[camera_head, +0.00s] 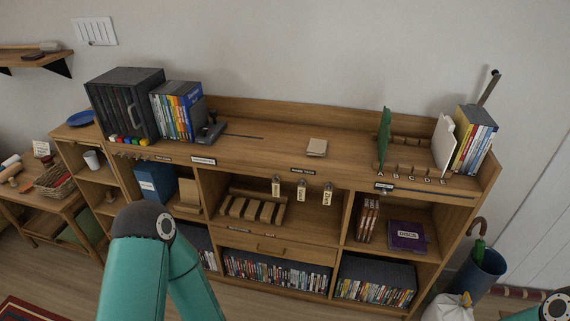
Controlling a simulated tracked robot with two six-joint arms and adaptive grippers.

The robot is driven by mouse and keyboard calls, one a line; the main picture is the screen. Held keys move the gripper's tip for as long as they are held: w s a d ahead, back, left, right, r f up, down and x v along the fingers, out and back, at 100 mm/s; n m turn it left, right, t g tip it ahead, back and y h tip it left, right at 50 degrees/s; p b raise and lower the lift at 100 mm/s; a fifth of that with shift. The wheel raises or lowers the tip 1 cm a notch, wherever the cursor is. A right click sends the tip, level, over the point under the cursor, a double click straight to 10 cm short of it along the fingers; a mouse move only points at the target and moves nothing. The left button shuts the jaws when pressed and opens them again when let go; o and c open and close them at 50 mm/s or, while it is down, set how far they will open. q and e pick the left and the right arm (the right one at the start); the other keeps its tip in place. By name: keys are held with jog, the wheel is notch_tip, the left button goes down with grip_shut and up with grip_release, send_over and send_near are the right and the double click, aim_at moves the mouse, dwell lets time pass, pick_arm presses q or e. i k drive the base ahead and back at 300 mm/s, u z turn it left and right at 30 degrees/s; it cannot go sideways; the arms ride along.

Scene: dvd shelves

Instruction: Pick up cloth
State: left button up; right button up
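A small beige square item (317,147) lies flat on the top of the wooden shelf unit, near the middle. It looks like a folded cloth, but it is too small to be sure. Nothing touches it. My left arm shows as a teal link at the lower left, in front of the shelf, and its gripper is out of the picture. Only a bit of my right arm shows at the lower right corner, and its gripper is out of the picture too.
The wooden shelf unit (255,152) carries a dark case (125,100) and books (178,110) at left, with a green divider (384,138), white divider (443,143) and more books (474,140) at right. The top around the beige item is clear. A blue bin (478,277) stands at right.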

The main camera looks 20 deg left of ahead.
aim_at(316, 147)
jog(key=u, duration=0.15)
jog(key=k, duration=0.5)
jog(key=u, duration=1)
jog(key=i, duration=1.4)
jog(key=z, duration=0.55)
